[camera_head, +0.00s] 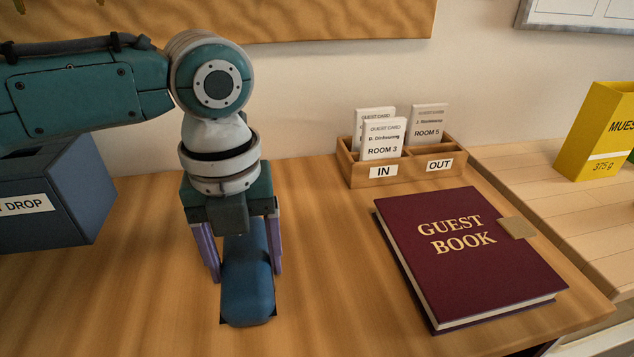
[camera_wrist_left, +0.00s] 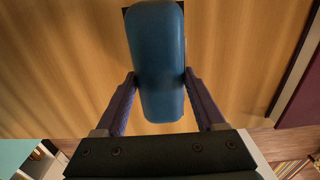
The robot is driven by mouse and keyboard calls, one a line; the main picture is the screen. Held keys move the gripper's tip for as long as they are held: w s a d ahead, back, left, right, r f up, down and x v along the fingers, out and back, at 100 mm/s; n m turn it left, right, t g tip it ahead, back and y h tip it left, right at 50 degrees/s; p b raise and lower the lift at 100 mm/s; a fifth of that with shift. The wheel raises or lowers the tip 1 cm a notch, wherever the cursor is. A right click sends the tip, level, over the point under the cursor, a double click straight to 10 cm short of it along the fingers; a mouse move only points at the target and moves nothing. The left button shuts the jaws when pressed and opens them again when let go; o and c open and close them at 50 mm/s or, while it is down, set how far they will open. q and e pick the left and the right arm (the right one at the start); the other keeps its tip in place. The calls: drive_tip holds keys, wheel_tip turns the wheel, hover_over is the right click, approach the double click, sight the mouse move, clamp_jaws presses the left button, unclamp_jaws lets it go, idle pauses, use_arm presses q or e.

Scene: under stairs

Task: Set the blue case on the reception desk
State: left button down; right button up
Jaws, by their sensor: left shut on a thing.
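The blue case (camera_head: 247,290) is a rounded, elongated blue block. It lies lengthwise at the wooden reception desk (camera_head: 130,290), left of the guest book, and looks to be resting on the top. A thin dark edge shows under its near end. My left gripper (camera_head: 245,274) points down over it, with its purple fingers shut on the case's two long sides. In the left wrist view the case (camera_wrist_left: 157,60) sits between both fingertips (camera_wrist_left: 158,78). The case's far end is hidden by the gripper in the head view. My right gripper is not in view.
A maroon guest book (camera_head: 455,250) lies to the right. A wooden card tray (camera_head: 400,172) marked IN and OUT stands behind it. A blue-grey drop box (camera_head: 60,195) is at left. A yellow box (camera_head: 600,130) stands on the adjoining surface. The desk's front left is clear.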

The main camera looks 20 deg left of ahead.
use_arm(q)
drive_tip(key=shift+f, duration=0.2)
unclamp_jaws()
drive_tip(key=shift+r, duration=0.1)
